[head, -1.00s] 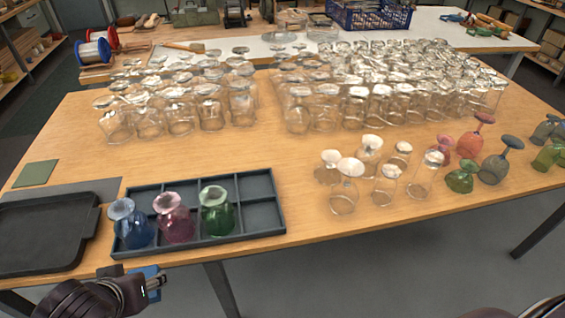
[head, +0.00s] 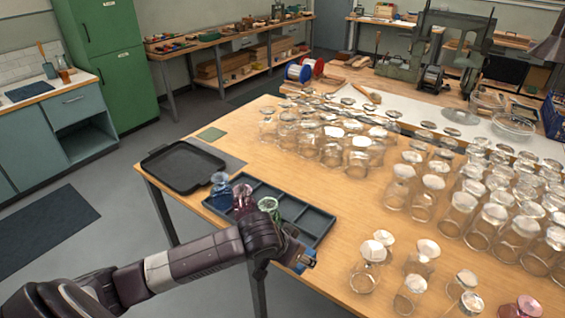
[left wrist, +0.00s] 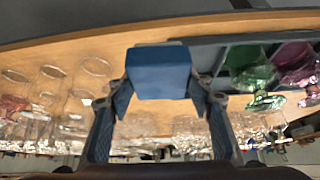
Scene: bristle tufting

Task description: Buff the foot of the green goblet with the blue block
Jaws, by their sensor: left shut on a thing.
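The green goblet (head: 268,207) stands upside down in the dark compartment tray (head: 318,212), its foot on top. A pink goblet (head: 243,196) and a blue goblet (head: 221,184) stand beside it, also foot up. My left gripper (head: 304,256) is just in front of the tray's near right part, apart from the goblet. It is shut on the blue block (left wrist: 160,72), seen between both fingers in the left wrist view. That view is upside down and shows the green goblet (left wrist: 252,76) right of the block. My right gripper is not in view.
A black tray (head: 182,168) lies left of the compartment tray, with a green square (head: 211,134) behind it. Clear glasses stand foot up in crowded rows across the table (head: 258,150). Several more (head: 411,291) stand right of my left gripper.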

